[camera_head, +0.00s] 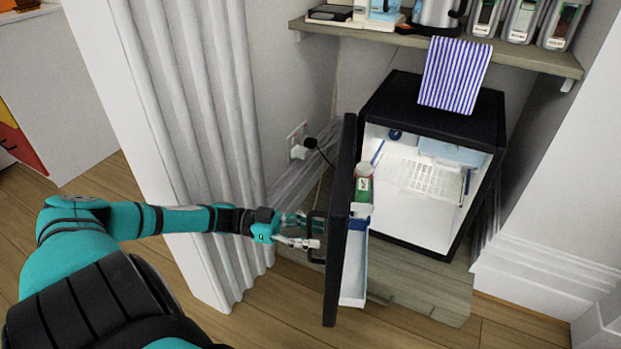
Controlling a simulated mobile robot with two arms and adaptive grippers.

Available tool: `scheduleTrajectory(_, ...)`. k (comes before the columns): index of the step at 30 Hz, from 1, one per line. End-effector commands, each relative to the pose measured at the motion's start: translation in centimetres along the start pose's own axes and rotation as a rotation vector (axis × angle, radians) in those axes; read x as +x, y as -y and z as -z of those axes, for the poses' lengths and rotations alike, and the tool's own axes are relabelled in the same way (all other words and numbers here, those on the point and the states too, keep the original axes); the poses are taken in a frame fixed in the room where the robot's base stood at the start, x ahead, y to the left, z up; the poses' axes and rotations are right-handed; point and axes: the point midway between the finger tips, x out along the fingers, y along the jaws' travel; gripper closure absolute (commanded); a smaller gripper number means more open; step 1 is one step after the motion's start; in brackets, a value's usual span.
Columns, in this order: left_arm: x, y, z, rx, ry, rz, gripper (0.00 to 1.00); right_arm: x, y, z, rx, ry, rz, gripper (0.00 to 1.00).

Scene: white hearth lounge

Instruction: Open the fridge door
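The small black fridge (435,105) stands under a shelf at the right, with its white interior in view. Its door (338,230) stands wide open, swung out to the left and seen nearly edge-on. A dark handle (314,258) is on the door's outer face. My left gripper (312,232) is at this handle, on the outer side of the door. Its fingers look spread apart; whether they touch the handle is unclear. A bottle with a green label (363,190) sits in the door's inner rack. My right gripper is out of view.
A striped cloth (454,75) hangs over the fridge top from the shelf (530,58), which holds a kettle and containers. A white curtain (195,130) hangs beside my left arm. Wood floor (420,335) is clear in front.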

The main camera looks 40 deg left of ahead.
Motion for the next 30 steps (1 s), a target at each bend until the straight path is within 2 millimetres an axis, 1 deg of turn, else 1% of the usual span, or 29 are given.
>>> scheduleTrajectory(4,0.0,0.0,0.3,0.002,0.000,0.000,0.64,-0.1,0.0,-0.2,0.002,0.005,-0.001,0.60)
scheduleTrajectory(7,-0.1,0.1,1.2,0.002,0.002,0.000,0.64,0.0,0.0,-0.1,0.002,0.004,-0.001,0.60)
scheduleTrajectory(11,-0.1,0.0,3.6,0.003,0.005,-0.002,0.64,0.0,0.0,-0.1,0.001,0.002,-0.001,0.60)
scheduleTrajectory(15,-0.1,-0.1,6.4,0.001,0.006,-0.004,0.64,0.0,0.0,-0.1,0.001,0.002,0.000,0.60)
scheduleTrajectory(18,-0.1,-0.1,8.0,0.000,0.006,-0.003,0.64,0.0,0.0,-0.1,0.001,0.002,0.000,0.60)
scheduleTrajectory(21,-0.1,-0.1,9.0,-0.001,0.004,-0.002,0.64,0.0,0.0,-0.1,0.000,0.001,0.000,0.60)
scheduleTrajectory(25,-0.1,-0.1,9.8,0.000,0.002,-0.001,0.64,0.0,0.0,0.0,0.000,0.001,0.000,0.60)
scheduleTrajectory(30,0.0,0.0,10.0,-0.001,-0.001,0.000,0.64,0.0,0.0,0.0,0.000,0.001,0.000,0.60)
